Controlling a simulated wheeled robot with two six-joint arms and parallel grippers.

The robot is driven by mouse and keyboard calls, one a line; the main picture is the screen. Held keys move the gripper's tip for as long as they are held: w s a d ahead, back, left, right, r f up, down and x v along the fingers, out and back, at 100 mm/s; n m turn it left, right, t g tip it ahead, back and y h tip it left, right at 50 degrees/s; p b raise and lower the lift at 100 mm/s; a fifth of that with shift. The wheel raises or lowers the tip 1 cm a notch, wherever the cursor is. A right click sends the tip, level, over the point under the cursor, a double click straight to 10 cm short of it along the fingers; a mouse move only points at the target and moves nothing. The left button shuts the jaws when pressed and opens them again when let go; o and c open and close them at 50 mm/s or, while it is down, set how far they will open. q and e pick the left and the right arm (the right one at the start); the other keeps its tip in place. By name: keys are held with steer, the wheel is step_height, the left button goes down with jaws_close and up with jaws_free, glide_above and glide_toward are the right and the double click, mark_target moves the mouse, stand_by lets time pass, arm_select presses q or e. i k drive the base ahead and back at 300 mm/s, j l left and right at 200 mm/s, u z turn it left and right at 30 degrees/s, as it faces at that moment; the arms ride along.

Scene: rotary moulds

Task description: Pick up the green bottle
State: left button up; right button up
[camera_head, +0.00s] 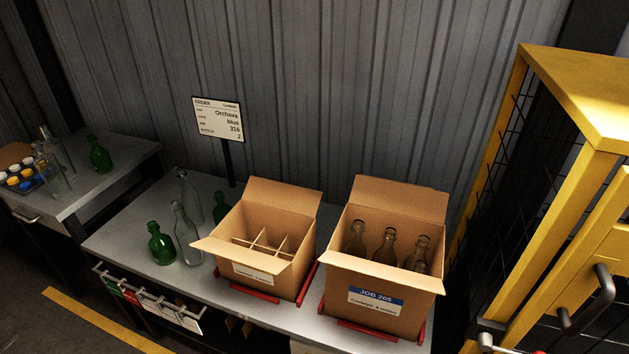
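A green bottle (161,243) stands upright near the front left of the grey bench (122,228), beside clear bottles. A second green bottle (221,207) stands farther back, partly hidden by the open carton with dividers. A third green bottle (99,155) stands on the separate table at the far left. Neither of my grippers shows in the head view.
An open divided carton (272,275) and a carton marked JOB 205 (374,309) holding clear bottles sit on red frames. Clear bottles (186,235) stand close to the front green bottle. An order sign (219,120) stands behind. A yellow cage (590,90) borders the right.

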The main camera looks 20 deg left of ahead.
mark_target(161, 246)
steer(key=u, duration=1.55)
